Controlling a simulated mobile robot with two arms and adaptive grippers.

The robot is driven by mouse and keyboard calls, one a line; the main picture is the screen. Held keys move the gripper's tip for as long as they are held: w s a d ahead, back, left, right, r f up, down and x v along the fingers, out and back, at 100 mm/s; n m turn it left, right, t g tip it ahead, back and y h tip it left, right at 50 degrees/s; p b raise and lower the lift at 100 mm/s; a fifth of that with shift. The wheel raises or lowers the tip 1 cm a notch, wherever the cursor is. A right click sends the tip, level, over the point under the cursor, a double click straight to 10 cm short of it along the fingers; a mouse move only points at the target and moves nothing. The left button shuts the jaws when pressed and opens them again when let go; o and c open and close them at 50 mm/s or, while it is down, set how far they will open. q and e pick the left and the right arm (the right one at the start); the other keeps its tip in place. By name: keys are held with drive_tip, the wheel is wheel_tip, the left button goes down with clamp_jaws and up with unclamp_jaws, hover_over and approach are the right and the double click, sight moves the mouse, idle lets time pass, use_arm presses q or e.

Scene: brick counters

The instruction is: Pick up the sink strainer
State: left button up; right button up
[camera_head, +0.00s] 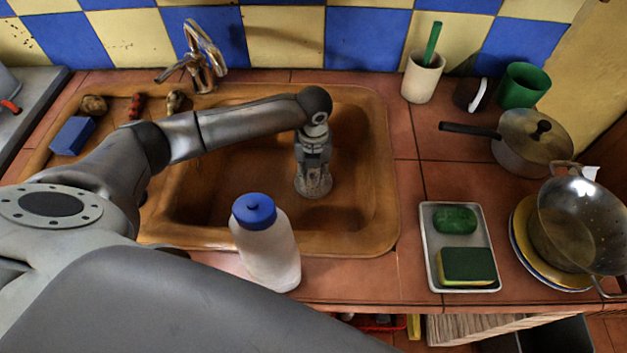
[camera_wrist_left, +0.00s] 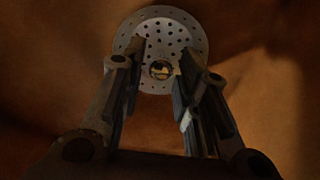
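The sink strainer (camera_wrist_left: 170,28) is a pale round disc with many small holes and a small shiny knob at its centre. In the head view the strainer (camera_head: 318,190) lies on the floor of the brown sink basin (camera_head: 225,190), partly hidden by my left gripper. My left gripper (camera_head: 312,174) points down right over it. In the left wrist view the two fingers of my left gripper (camera_wrist_left: 164,62) are apart, one on each side of the knob, with gaps visible. My right gripper is in neither view.
A white bottle with a blue cap (camera_head: 268,248) stands at the sink's front edge. A faucet (camera_head: 203,58) is behind the basin.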

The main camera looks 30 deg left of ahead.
use_arm(q)
wheel_tip(320, 180, down, 2)
drive_tip(key=shift+f, duration=0.15)
clamp_jaws()
